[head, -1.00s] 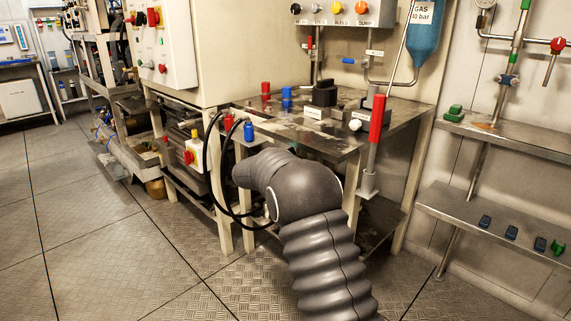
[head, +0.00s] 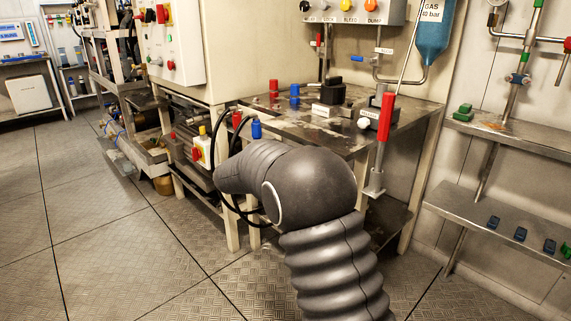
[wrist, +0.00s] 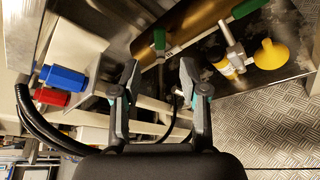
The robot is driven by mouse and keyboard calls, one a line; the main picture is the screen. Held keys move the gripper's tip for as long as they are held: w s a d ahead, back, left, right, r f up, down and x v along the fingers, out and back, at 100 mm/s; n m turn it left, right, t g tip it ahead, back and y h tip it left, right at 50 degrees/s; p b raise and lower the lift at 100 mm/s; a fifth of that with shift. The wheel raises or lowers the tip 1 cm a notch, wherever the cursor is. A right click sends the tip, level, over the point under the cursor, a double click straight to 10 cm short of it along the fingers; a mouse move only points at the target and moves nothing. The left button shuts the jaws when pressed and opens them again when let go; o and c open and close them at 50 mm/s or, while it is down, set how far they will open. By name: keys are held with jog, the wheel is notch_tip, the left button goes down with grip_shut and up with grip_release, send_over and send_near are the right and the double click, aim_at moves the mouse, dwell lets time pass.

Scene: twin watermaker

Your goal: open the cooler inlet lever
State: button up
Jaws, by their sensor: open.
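In the wrist view, two green-handled levers show by a brass cylinder (wrist: 196,27). One short green lever handle (wrist: 159,40) is in line with the gap between my fingertips, beyond them. A longer green lever handle (wrist: 250,8) is at the upper right, by a metal valve fitting (wrist: 232,48). I cannot tell which is the cooler inlet lever. My gripper (wrist: 159,77) is open, with nothing seen between its fingers. It appears apart from both handles. In the head view my arm hides the gripper.
A yellow knob (wrist: 269,54) sits beside the valve fitting. Blue (wrist: 62,76) and red (wrist: 52,97) caps and black hoses (wrist: 45,130) are at left. In the head view, a steel bench (head: 410,108) with a red-handled lever (head: 386,117) stands ahead; floor (head: 110,230) is clear at left.

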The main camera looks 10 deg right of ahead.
jog(key=shift+s+a+r, duration=0.15)
jog(key=shift+s+a, duration=0.25)
jog(key=shift+s, duration=0.15)
jog(key=shift+f, duration=0.25)
jog(key=c, duration=0.6)
jog(key=shift+n, duration=0.5)
jog(key=f+b, duration=0.1)
jog(key=f, duration=0.1)
jog(key=f+b, duration=0.2)
jog(key=f, duration=0.1)
jog(key=f+b, duration=0.1)
jog(key=f, duration=0.1)
jog(key=shift+s+a+f+b, duration=0.1)
jog(key=shift+a+f+b, duration=0.2)
jog(key=shift+b, duration=0.05)
grip_shut()
notch_tip(320, 180, down, 4)
jog(key=s+d+n+t+h+b, duration=0.2)
jog(key=n+h+b, duration=0.15)
jog(key=n, duration=0.65)
jog(key=w+d+r+n+h, duration=0.1)
jog(key=w+d+r+n, duration=0.4)
jog(key=w, duration=0.3)
jog(key=shift+r+n+t+b, duration=0.3)
jog(key=shift+r+n, duration=0.5)
jog(key=shift+r, duration=0.1)
